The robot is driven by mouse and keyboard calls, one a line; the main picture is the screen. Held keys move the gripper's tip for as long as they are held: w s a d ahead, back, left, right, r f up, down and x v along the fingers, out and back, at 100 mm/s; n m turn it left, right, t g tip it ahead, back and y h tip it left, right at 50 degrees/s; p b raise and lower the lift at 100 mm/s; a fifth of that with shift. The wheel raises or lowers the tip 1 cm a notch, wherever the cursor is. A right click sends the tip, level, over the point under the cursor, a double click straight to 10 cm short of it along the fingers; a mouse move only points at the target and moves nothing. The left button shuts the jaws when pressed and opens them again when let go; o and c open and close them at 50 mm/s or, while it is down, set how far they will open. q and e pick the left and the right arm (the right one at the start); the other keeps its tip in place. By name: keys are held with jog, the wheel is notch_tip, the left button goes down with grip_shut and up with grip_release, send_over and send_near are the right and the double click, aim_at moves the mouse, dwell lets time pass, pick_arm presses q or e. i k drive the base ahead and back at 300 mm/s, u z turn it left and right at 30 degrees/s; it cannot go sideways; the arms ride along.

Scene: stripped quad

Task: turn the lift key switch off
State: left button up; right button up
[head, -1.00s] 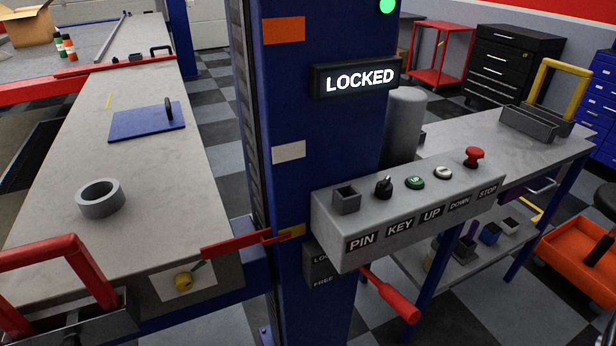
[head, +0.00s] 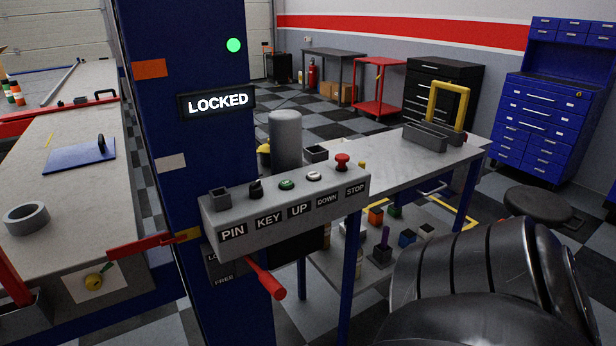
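The lift key switch (head: 255,189) is a small black knob on top of the grey control box (head: 285,222), above the label KEY. Its exact turn position is too small to tell. The box is beside the blue lift post (head: 190,40). A sign (head: 217,103) on the post reads LOCKED, and a round green light (head: 234,45) glows above it. A large black ribbed part at the bottom right appears to be my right arm. Neither gripper shows in the head view.
On the box, a square PIN socket (head: 220,198) is left of the key; a green UP button (head: 286,184), a pale DOWN button (head: 314,176) and a red STOP button (head: 342,162) are right. A red lever (head: 266,279) sticks out below. A grey workbench (head: 390,155) stands behind.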

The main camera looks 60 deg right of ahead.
aim_at(255, 190)
jog(key=u, duration=0.3)
jog(key=k, duration=0.1)
jog(key=z, duration=1.8)
